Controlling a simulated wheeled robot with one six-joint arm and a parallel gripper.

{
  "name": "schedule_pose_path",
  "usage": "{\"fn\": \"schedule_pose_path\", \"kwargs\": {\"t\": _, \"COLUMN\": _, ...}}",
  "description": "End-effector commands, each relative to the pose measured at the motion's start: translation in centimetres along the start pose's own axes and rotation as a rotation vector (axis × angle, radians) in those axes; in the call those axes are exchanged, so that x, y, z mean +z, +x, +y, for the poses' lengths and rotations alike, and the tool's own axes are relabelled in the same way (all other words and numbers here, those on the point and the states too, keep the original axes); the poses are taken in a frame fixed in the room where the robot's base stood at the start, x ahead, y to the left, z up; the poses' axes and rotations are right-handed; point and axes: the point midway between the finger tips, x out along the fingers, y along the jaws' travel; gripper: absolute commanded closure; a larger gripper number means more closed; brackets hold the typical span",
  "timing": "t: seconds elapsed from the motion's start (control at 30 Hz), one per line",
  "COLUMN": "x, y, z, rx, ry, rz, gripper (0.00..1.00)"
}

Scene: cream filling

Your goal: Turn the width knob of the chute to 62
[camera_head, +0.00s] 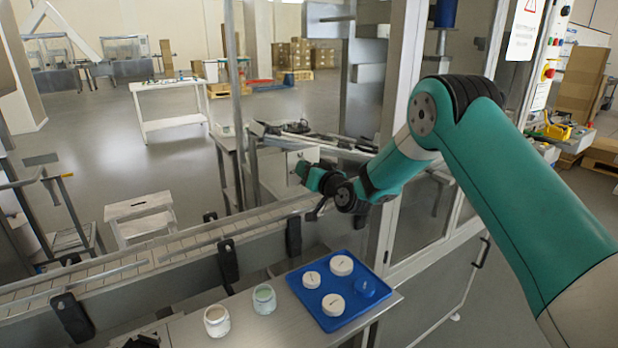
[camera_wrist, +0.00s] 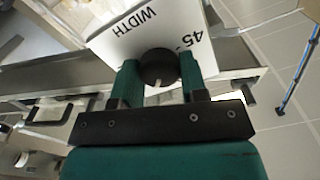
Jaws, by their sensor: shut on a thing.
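The width knob (camera_wrist: 158,66) is a round black knob on a white panel (camera_wrist: 112,42) in the wrist view. The panel carries the word WIDTH and the number 45, both appearing tilted. A pale mark on the knob points toward the bottom of the picture. My gripper (camera_wrist: 160,72) has its two teal fingers on either side of the knob, shut on it. In the head view my gripper (camera_head: 306,173) reaches left to the white box of the chute (camera_head: 297,158) behind the conveyor. The knob is too small there to make out, and the full dial scale is not visible.
A slatted conveyor (camera_head: 180,245) runs in front of the box. A machine frame (camera_head: 400,130) rises close beside my arm.

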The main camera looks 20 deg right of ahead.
Motion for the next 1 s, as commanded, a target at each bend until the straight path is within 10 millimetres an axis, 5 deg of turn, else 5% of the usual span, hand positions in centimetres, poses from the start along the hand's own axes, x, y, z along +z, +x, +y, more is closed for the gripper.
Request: {"fn": "schedule_pose_path", "kwargs": {"t": 1.0, "x": 0.13, "y": -0.04, "z": 0.16, "rx": 0.002, "ry": 0.911, "rz": -0.002, "gripper": 0.84}}
